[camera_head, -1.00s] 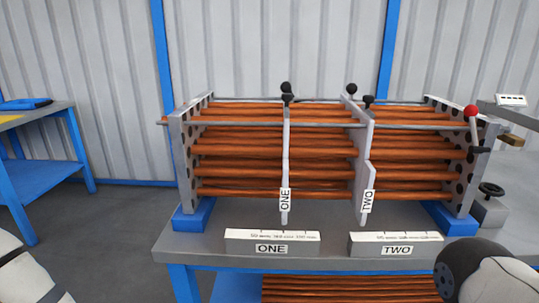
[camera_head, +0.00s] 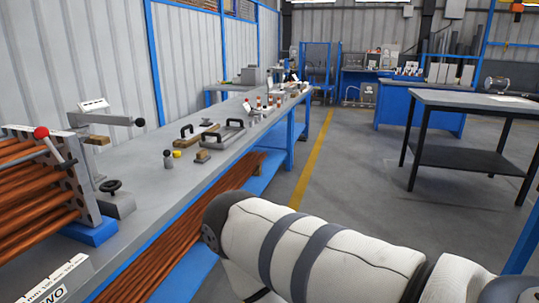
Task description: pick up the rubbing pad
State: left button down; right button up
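Several small items lie on the long grey workbench (camera_head: 140,178) in the middle left of the head view. They include a small block with a brownish top (camera_head: 202,156), a yellow piece (camera_head: 177,154), a small dark-topped cylinder (camera_head: 168,160) and flat plates with black handles (camera_head: 222,137). Which of these is the rubbing pad, I cannot tell at this size. My white padded arm crosses the lower right in front of the bench. Neither gripper shows in the view.
The flanged shell with copper tubes (camera_head: 35,185) stands at the bench's left end. A clamp arm (camera_head: 105,118) and black handwheel (camera_head: 111,186) are beside it. Open floor with a yellow line (camera_head: 314,160) lies right of the bench. A dark-legged table (camera_head: 480,105) stands farther right.

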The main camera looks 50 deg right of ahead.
aim_at(202, 157)
jog(key=z, duration=1)
jog(key=u, duration=1.95)
jog(key=z, duration=1.95)
